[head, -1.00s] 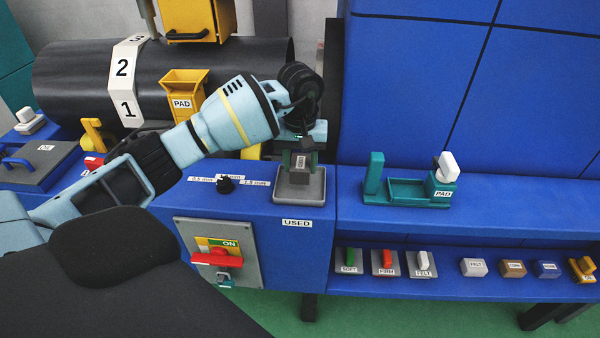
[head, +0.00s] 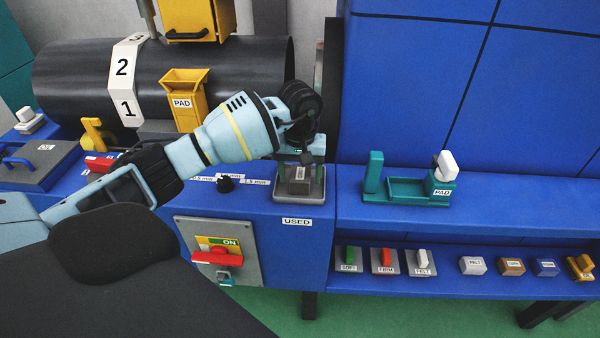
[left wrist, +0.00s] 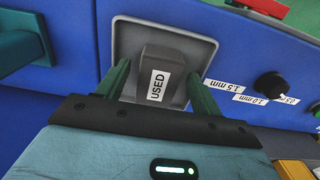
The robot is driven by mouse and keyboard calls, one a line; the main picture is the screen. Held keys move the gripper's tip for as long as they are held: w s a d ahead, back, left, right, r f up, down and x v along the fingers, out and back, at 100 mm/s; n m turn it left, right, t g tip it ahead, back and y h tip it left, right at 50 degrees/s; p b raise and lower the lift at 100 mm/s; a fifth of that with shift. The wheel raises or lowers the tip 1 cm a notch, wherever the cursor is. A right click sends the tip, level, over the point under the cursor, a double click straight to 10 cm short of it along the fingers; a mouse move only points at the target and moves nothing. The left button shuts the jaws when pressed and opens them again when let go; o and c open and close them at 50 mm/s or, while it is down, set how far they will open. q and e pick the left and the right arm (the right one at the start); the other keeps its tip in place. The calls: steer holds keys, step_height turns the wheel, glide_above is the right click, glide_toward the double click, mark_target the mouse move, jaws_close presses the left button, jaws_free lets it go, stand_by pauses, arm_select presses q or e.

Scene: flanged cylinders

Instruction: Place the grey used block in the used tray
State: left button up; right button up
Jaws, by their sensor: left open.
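The grey used block (left wrist: 160,72) sits inside the grey used tray (left wrist: 195,46), its USED label showing in the left wrist view. In the head view the block (head: 300,172) is partly hidden by my gripper, and the tray (head: 300,198) rests on the blue bench above the USED label. My left gripper (left wrist: 160,88) is open, with one green finger on each side of the block and apart from it; it also shows over the tray in the head view (head: 301,166). My right gripper is not in view.
A teal pad holder (head: 405,190) with a white block stands to the right. A black knob (head: 225,184) is left of the tray. Several small blocks sit on the lower shelf (head: 450,285). A red switch (head: 217,256) is on the front panel.

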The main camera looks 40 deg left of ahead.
mark_target(300, 177)
arm_select(q)
steer(key=shift+r, duration=0.2)
step_height(300, 177, up, 12)
stand_by(0.4)
steer(key=shift+f, duration=0.1)
